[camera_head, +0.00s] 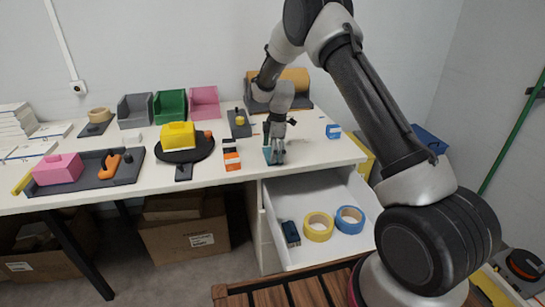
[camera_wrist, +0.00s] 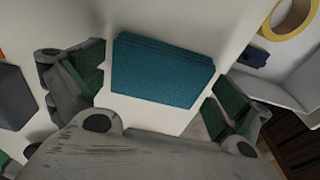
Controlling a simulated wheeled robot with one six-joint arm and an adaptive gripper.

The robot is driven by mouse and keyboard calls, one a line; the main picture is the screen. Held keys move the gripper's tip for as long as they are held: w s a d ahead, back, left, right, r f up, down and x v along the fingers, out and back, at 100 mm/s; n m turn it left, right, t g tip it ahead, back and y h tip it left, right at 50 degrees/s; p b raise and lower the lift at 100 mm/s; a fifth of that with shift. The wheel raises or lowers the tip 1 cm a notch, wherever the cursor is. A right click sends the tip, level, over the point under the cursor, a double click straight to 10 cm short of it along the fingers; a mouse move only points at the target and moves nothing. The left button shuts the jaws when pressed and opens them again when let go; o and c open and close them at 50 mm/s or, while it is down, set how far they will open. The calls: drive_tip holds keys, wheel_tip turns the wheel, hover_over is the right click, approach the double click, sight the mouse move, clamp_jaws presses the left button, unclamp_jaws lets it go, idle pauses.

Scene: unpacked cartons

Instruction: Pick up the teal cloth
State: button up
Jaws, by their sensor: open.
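The teal cloth (camera_wrist: 160,72) lies folded on the white table in the wrist view, between my two spread fingers and touching neither as far as I can see. In the head view only a small part of the cloth (camera_head: 267,154) shows beside my fingers. My gripper (camera_head: 274,155) is over it near the table's front edge, pointing down. In the wrist view my gripper (camera_wrist: 162,92) is open, with green pads on both sides of the cloth. Whether the fingertips touch the table I cannot tell.
An open drawer (camera_head: 275,225) below the table edge holds yellow tape (camera_head: 319,227), blue tape (camera_head: 350,219) and a dark blue item (camera_head: 291,233). A round black board (camera_head: 184,156) carries a yellow block (camera_head: 178,135).

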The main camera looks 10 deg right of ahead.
drive_tip(key=c, duration=0.8)
drive_tip(key=shift+r, duration=0.1)
wheel_tip(320, 180, up, 10)
drive_tip(key=o, duration=0.5)
drive_tip(key=shift+c, duration=0.2)
drive_tip(key=c, duration=0.3)
drive_tip(key=shift+c, duration=0.2)
